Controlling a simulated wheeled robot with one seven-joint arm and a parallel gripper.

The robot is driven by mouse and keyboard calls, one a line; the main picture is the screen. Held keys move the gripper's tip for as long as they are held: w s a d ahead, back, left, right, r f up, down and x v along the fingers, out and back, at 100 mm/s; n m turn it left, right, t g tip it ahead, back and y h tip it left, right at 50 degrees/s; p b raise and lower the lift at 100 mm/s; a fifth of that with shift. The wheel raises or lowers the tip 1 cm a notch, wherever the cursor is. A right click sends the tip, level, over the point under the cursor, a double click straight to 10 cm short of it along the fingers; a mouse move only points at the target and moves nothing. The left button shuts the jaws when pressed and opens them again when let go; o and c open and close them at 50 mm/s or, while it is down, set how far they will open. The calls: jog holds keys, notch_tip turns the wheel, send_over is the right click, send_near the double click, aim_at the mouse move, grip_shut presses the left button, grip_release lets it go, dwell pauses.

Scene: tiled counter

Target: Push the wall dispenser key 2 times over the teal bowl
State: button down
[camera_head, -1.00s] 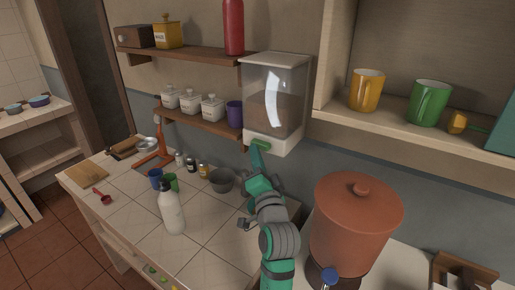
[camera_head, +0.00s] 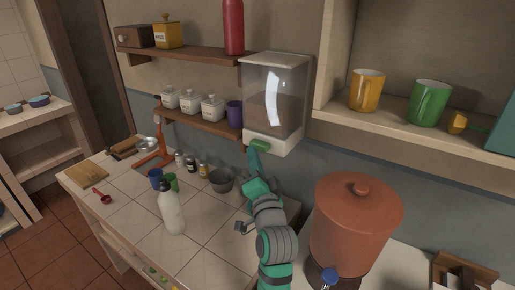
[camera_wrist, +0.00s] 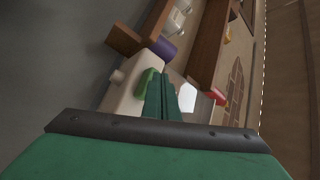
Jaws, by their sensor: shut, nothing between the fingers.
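A grey bowl (camera_head: 221,181) stands on the counter, left of my arm. I cannot pick out a clearly teal bowl; my arm hides part of the counter.
A large terracotta pot (camera_head: 355,225) is right of my arm. A purple cup (camera_head: 235,114) sits on the low shelf beside the dispenser.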

jog(key=shift+s+a, duration=0.2)
jog(key=shift+s, duration=0.1)
jog(key=shift+a, duration=0.1)
jog(key=shift+s+a, duration=0.7)
jog(key=shift+s, duration=0.35)
jog(key=shift+s+a, duration=0.7)
jog(key=shift+s, duration=0.3)
jog(key=shift+d, duration=0.1)
